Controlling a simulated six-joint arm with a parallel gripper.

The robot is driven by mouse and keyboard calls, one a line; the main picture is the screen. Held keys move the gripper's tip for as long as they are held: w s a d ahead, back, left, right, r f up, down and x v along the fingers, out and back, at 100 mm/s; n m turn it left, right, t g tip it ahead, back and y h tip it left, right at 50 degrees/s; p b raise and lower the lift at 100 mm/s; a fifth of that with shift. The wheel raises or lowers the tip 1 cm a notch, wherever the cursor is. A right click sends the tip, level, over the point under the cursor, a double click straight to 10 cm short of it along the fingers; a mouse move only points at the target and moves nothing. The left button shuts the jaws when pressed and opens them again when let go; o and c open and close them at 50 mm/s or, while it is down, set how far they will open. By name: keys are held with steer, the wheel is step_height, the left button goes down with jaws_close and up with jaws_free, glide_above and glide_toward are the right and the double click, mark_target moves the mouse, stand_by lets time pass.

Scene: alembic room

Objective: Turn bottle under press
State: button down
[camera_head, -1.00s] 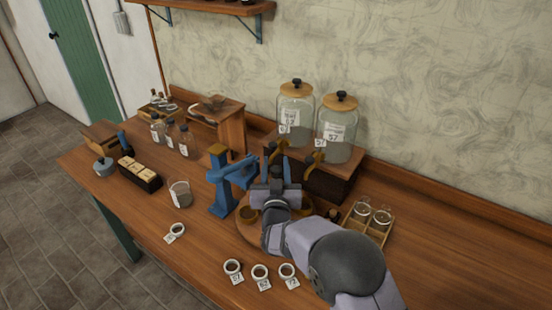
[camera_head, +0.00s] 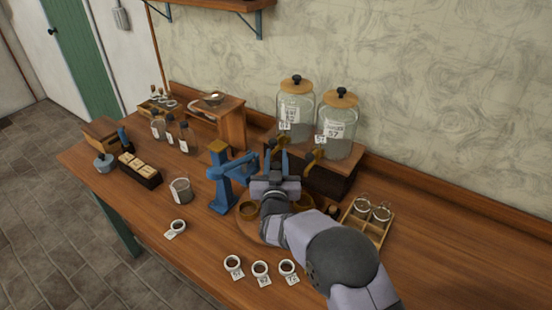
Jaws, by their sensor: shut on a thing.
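The blue press (camera_head: 222,182) stands upright on the bench, its arm reaching right toward my gripper. My gripper (camera_head: 276,154) is at the right of the press, over the far side of a round wooden turntable (camera_head: 246,228). Its two blue fingers point away from me, toward the jar stand. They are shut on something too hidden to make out. The gripper body and wrist cover much of the turntable. A brown round holder (camera_head: 248,210) shows on the turntable's left side, below the press arm. I cannot make out a bottle under the press.
Two large glass jars (camera_head: 295,110) with taps stand on a wooden base behind my gripper. Small bottles (camera_head: 186,139), a glass beaker (camera_head: 181,190) and a block tray (camera_head: 140,170) are left. Several tagged rings (camera_head: 261,269) lie in front.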

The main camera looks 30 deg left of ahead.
steer(key=shift+t+h, duration=0.3)
steer(key=shift+w+d+r+m+h+b, duration=0.1)
steer(key=shift+d+m+h+b, duration=0.1)
steer(key=shift+m+h+b, duration=0.3)
